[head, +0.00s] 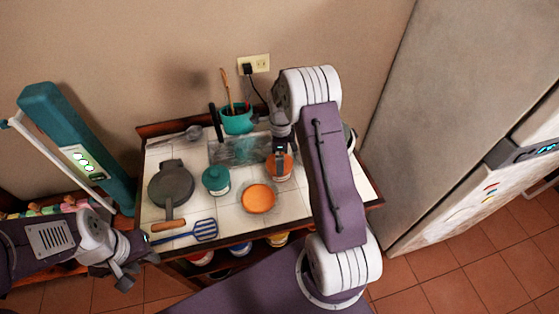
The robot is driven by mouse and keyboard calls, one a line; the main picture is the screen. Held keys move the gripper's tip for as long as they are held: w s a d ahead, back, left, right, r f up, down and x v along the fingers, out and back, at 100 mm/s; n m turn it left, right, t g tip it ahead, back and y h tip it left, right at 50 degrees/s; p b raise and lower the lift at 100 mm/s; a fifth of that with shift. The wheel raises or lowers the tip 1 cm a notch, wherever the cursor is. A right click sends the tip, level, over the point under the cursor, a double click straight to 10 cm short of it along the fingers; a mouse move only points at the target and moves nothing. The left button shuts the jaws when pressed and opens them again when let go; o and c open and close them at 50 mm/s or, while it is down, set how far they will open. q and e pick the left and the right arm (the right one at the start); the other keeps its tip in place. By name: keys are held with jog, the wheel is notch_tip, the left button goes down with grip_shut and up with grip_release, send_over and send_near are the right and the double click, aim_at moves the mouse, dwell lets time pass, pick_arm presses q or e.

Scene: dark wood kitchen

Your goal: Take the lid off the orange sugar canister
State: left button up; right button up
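The orange canister (285,173) stands on the white tiled top in the head view, right of centre. Its top is orange and its lower part pale. My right gripper (279,158) points down at its top, and my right arm covers part of it. I cannot tell whether the fingers touch or grip the lid. My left gripper (136,272) is at the lower left, off the front left corner of the table. It looks open and empty.
A round orange dish (258,199) lies in front of the canister. A teal canister (215,180), a dark pan (171,187), a blue spatula (204,230) and a teal utensil pot (238,120) share the tiled top (230,222). A fridge (450,120) stands at right.

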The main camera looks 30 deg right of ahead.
jog(key=shift+s+f, duration=0.1)
jog(key=shift+f, duration=1)
jog(key=shift+w+f, duration=0.2)
jog(key=shift+w, duration=0.1)
pick_arm(q)
jog(key=shift+w+r, duration=0.1)
jog(key=shift+r, duration=0.15)
pick_arm(e)
jog(key=shift+s+r, duration=0.1)
jog(key=c, duration=1.1)
jog(key=shift+r, duration=0.1)
jog(key=shift+r, duration=0.25)
jog(key=r, duration=0.1)
jog(key=r+b, duration=0.1)
jog(key=r, duration=0.1)
jog(key=shift+s+d+r+b, duration=0.3)
jog(key=shift+d+r, duration=0.05)
jog(key=shift+r, duration=0.05)
pick_arm(q)
notch_tip(320, 180, down, 4)
jog(key=shift+r+b, duration=0.25)
jog(key=shift+b, duration=0.7)
pick_arm(e)
jog(key=s+d+r, duration=0.4)
jog(key=s, duration=0.1)
jog(key=s+d+r, duration=0.2)
jog(key=s, duration=0.1)
jog(key=shift+s+d+r, duration=0.2)
jog(key=shift+d+r, duration=0.1)
jog(key=shift+d, duration=0.1)
